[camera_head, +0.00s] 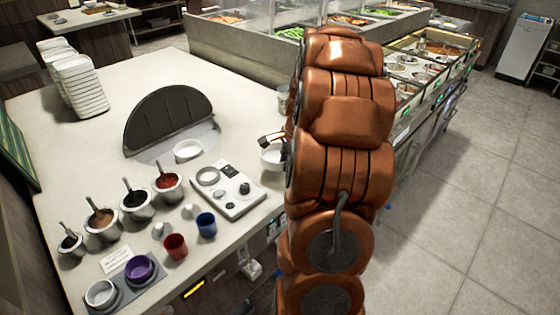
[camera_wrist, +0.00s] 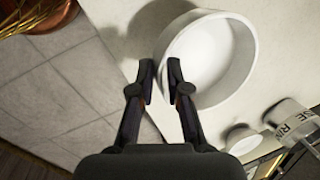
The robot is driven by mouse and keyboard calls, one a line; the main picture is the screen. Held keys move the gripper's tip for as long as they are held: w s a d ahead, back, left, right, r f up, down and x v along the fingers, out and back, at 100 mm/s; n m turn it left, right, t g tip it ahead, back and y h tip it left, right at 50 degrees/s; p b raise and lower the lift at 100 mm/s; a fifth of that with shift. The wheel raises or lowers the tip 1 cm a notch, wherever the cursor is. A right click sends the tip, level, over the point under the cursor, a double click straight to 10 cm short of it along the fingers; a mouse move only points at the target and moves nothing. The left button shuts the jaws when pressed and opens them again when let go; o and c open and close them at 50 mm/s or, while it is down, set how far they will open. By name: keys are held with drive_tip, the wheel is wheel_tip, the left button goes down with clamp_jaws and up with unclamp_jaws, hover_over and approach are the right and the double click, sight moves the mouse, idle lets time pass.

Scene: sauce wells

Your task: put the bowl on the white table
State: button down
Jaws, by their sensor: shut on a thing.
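My gripper (camera_wrist: 165,85) is shut on the rim of a white round bowl (camera_wrist: 212,60) in the wrist view. The bowl looks upright and empty. In the head view the bowl (camera_head: 271,160) shows at the left side of my arm, over the right edge of the white table (camera_head: 90,140), partly hidden by the arm. My gripper (camera_head: 270,139) is mostly hidden there too. I cannot tell whether the bowl touches the table.
Several sauce pots (camera_head: 135,205) stand along the table's front left. A white panel with knobs (camera_head: 231,191), a red cup (camera_head: 175,246), a blue cup (camera_head: 206,225) and another white bowl (camera_head: 188,150) are nearby. Stacked plates (camera_head: 79,86) stand at the back left.

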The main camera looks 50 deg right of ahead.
drive_tip(key=w, duration=0.2)
drive_tip(key=w+d+p, duration=0.1)
drive_tip(key=shift+w+d+f, duration=0.15)
drive_tip(key=shift+w+f, duration=0.05)
drive_tip(key=shift+w, duration=0.2)
drive_tip(key=shift+s+p+x, duration=0.2)
drive_tip(key=shift+p+x, duration=0.1)
drive_tip(key=shift+x, duration=0.6)
drive_tip(key=shift+s+p+x, duration=0.2)
drive_tip(key=shift+p+x, duration=0.1)
drive_tip(key=shift+x, duration=0.55)
drive_tip(key=c, duration=1.2)
unclamp_jaws()
drive_tip(key=shift+o, duration=0.2)
drive_tip(key=b+v, duration=0.2)
drive_tip(key=v, duration=1)
drive_tip(key=shift+b, duration=0.3)
